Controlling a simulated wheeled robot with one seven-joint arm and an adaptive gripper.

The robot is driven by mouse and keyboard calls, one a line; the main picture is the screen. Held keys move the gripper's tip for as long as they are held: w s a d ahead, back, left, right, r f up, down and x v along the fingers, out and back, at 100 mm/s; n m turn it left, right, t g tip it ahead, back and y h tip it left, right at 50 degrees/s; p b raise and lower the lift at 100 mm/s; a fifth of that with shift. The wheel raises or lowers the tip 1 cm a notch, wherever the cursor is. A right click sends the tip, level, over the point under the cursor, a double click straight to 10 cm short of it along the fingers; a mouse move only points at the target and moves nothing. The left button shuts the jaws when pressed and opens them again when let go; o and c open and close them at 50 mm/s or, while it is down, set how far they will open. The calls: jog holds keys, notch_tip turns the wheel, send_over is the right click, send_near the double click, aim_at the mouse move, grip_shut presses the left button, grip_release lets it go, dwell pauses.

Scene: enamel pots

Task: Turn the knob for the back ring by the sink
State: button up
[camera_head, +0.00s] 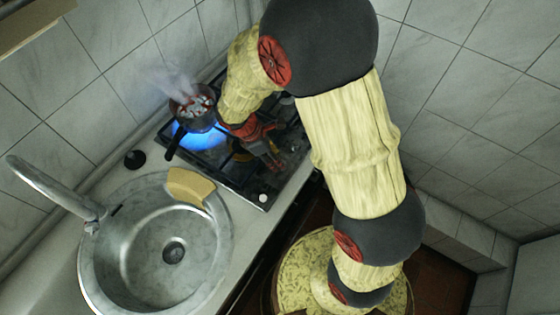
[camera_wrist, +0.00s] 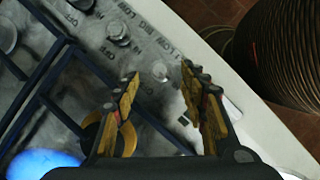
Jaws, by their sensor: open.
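The hob (camera_head: 232,178) is beside the sink, and its back ring by the sink burns with a blue flame (camera_head: 183,137) under a small pot (camera_head: 197,120). The flame also glows in the wrist view (camera_wrist: 42,162). My gripper (camera_head: 272,161) hangs over the hob's front part. In the wrist view my gripper (camera_wrist: 160,72) is open, with a pale round knob (camera_wrist: 160,71) seen between its fingertips. I cannot tell whether they touch it.
The round metal sink (camera_head: 217,240) with its tap (camera_head: 60,190) is at left. A tan board (camera_head: 188,187) lies on its rim. Steam rises from the pot near the tiled wall. Dark pan supports (camera_wrist: 45,100) lie close to my fingers.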

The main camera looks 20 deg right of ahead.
jog(key=shift+b+x, duration=0.35)
jog(key=shift+x, duration=1.35)
jog(key=shift+c, duration=0.6)
grip_shut()
